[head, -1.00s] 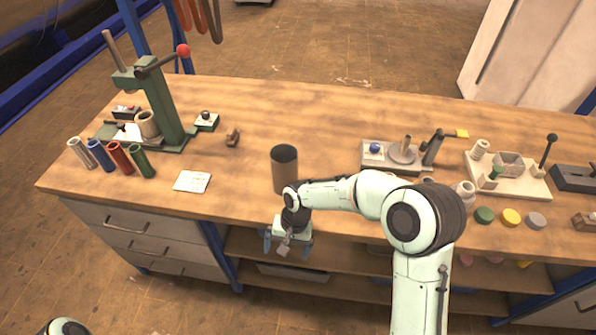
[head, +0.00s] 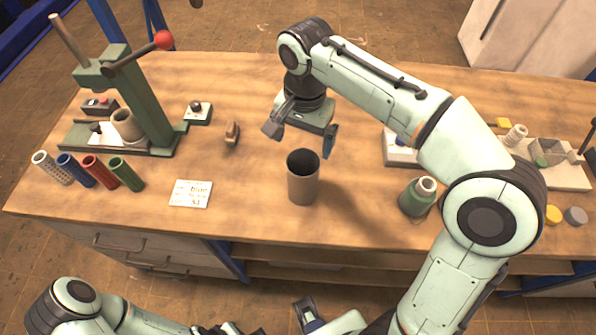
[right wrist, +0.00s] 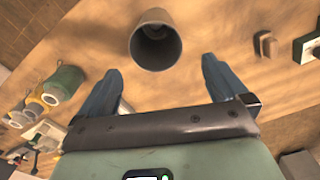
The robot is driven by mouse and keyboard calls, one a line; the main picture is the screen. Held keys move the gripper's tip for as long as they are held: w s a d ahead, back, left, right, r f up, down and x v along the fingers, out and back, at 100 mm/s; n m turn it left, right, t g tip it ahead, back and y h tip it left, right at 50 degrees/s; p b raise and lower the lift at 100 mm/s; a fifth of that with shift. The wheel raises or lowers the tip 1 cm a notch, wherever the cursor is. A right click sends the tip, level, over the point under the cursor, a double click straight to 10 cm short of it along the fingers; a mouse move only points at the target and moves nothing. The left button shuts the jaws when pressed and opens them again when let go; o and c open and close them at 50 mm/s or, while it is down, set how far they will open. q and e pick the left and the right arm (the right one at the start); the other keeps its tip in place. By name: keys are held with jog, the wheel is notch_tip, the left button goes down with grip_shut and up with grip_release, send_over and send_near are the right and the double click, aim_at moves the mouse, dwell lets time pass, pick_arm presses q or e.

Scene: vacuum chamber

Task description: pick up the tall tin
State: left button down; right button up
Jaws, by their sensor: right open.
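The tall tin (head: 303,186) is a grey-brown open cylinder standing upright near the front middle of the bench. My right gripper (head: 301,137) is open and empty, above and just behind the tin in the head view, with its fingers spread wide. In the right wrist view the tin (right wrist: 156,44) shows its open rim and dark inside, beyond and roughly between the fingertips (right wrist: 161,68). The fingers look apart from it. Part of what looks like my left gripper (head: 305,316) shows at the bottom edge, mostly cut off.
A green press (head: 130,105) stands at left, with several coloured tubes (head: 97,172) in front. A written card (head: 191,194) lies left of the tin, and a small brown object (head: 232,134) behind it. Bench around the tin is clear.

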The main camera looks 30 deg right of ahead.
send_near(303, 171)
jog(key=s, duration=0.1)
jog(key=s+a+r+b, duration=0.1)
jog(key=shift+s+a, duration=0.25)
jog(key=shift+a, duration=0.05)
jog(key=shift+w+f, duration=0.1)
jog(key=shift+f, duration=0.4)
pick_arm(q)
jog(key=shift+s+f+b, duration=0.25)
jog(key=shift+f, duration=0.4)
jog(key=shift+s+f+b, duration=0.25)
jog(key=shift+f, duration=0.35)
pick_arm(e)
jog(key=f, duration=0.5)
jog(key=shift+s+a+f, duration=0.1)
jog(key=shift+s, duration=0.1)
jog(key=c, duration=0.9)
jog(key=shift+c, duration=0.4)
